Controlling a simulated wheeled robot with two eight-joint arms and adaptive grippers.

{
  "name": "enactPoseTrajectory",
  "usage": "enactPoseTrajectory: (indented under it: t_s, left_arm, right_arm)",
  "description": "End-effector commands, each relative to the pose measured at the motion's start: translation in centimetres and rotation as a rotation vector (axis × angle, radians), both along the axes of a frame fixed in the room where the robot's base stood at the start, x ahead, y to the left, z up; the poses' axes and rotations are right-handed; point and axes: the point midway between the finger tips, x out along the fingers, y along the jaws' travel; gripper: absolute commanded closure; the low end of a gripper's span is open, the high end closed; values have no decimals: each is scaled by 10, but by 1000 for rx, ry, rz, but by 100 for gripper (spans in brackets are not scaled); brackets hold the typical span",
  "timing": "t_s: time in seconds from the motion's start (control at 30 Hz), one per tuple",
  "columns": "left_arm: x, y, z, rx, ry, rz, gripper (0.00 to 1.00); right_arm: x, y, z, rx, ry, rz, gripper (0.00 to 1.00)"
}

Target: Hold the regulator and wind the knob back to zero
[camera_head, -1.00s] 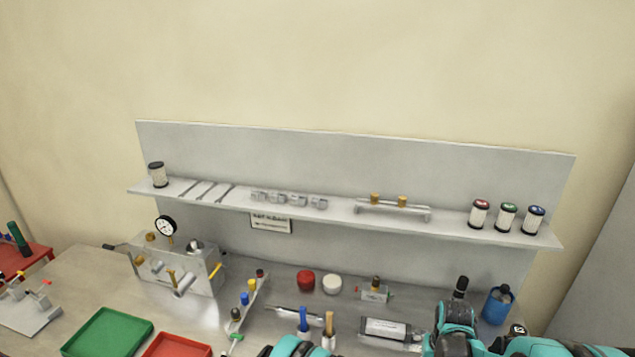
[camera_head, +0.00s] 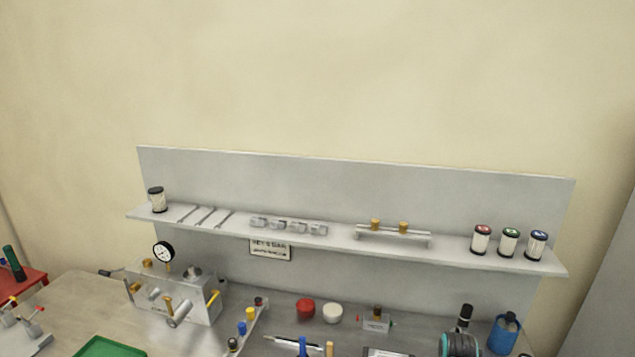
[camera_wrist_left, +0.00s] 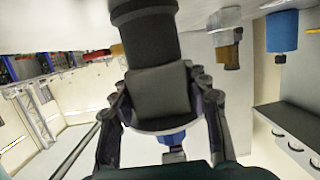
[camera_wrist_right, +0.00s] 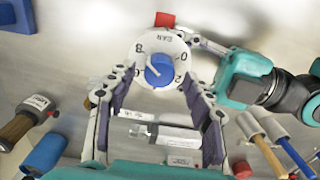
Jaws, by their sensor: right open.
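The regulator shows in the left wrist view as a dark cylinder (camera_wrist_left: 150,45) with a grey block and a blue knob (camera_wrist_left: 172,138); that view is upside down. My left gripper (camera_wrist_left: 163,85) has its fingers on both sides of the block, apparently shut on it. In the right wrist view the blue knob (camera_wrist_right: 160,70) sits inside a white dial (camera_wrist_right: 139,60) marked BAR, 8, 0 and 2. A pale mark lies on the knob's left part; its exact reading is unclear. My right gripper (camera_wrist_right: 150,85) is open over it, fingers either side. The head view does not show the grippers clearly.
Tools with wooden (camera_wrist_right: 250,125) and blue (camera_wrist_right: 283,140) handles stand close by. A silver cylinder (camera_wrist_right: 180,135) lies near the regulator. A blue container (camera_head: 503,335) stands at the right. A shelf (camera_head: 340,240) spans the bench's back, with a gauge fixture (camera_head: 190,300) below.

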Motion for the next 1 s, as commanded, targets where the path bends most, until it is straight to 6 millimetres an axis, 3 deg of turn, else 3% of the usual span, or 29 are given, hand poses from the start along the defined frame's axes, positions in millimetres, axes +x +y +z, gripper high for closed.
enactPoseTrajectory:
  t_s: [0.13, 0.17, 1.0]
  left_arm:
    - [0, 0, 0, 1, 0, 0, 79]
    - [0, 0, 0, 0, 0, 0, 84]
    - [0, 0, -3, 4, -1, -1, 84]
  right_arm:
    - [0, 0, 0, 0, 0, 0, 48]
    - [0, 0, 0, 0, 0, 0, 48]
    - [0, 0, -2, 0, 0, 0, 48]
